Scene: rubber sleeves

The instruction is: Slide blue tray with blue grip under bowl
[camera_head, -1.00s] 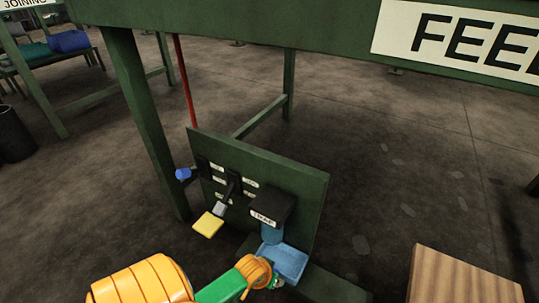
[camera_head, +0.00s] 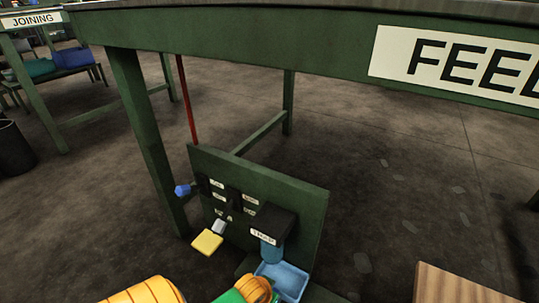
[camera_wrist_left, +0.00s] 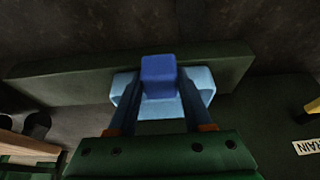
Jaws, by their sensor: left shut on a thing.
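The light blue tray (camera_head: 292,279) sits low by the green panel, just below and in front of the blue bowl (camera_head: 271,252), which hangs under the black box labelled TRAP. The bowl overlaps the tray's back edge in the head view, so I cannot tell how far under it the tray reaches. In the left wrist view the tray (camera_wrist_left: 201,79) shows behind its darker blue grip (camera_wrist_left: 158,77). My left gripper (camera_wrist_left: 160,88) is shut on that grip, one finger on each side. My right gripper is not in view.
The green panel (camera_head: 308,215) carries a blue knob (camera_head: 183,190) and a yellow paddle (camera_head: 207,242) left of the TRAP box (camera_head: 271,224). A wooden block (camera_head: 455,285) is at lower right.

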